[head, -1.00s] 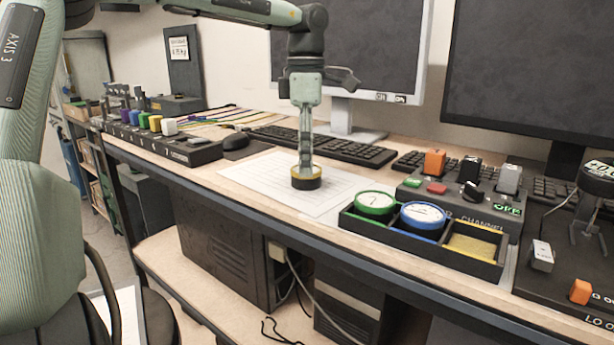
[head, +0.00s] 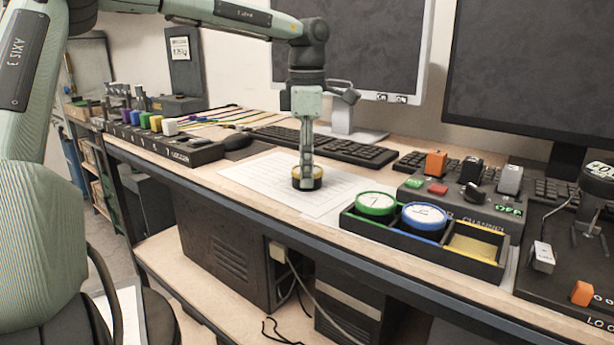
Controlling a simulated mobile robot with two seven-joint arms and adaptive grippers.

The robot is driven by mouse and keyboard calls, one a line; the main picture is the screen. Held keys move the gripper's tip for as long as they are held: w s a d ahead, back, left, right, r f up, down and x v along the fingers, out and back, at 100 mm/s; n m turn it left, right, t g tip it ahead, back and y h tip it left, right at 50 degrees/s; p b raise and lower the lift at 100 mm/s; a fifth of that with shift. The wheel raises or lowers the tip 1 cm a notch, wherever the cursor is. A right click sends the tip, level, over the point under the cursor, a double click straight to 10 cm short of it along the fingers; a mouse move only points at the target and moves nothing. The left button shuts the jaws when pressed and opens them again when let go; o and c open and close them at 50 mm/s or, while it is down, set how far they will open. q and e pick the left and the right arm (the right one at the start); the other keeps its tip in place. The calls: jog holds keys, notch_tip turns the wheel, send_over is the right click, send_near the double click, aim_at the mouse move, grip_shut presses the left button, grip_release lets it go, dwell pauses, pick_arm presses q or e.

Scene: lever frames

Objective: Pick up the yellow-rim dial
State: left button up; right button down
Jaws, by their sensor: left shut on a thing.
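The yellow-rim dial (head: 298,183) is a short black cylinder with a yellow rim. It sits on the white paper sheet (head: 262,186) on the desk. My left gripper (head: 306,176) points straight down over the dial and is shut on it; the fingers hide part of its face. I cannot see any gap between the dial and the paper. My right gripper is not in view.
A black tray (head: 394,232) to the right holds a green-rim dial (head: 376,204) and a blue-rim dial (head: 424,216); its right compartment has a yellow floor and is empty. A keyboard (head: 330,146) and monitor (head: 352,45) stand behind. A switch panel (head: 455,200) is at right.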

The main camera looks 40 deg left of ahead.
pick_arm(q)
jog(key=shift+r, duration=0.15)
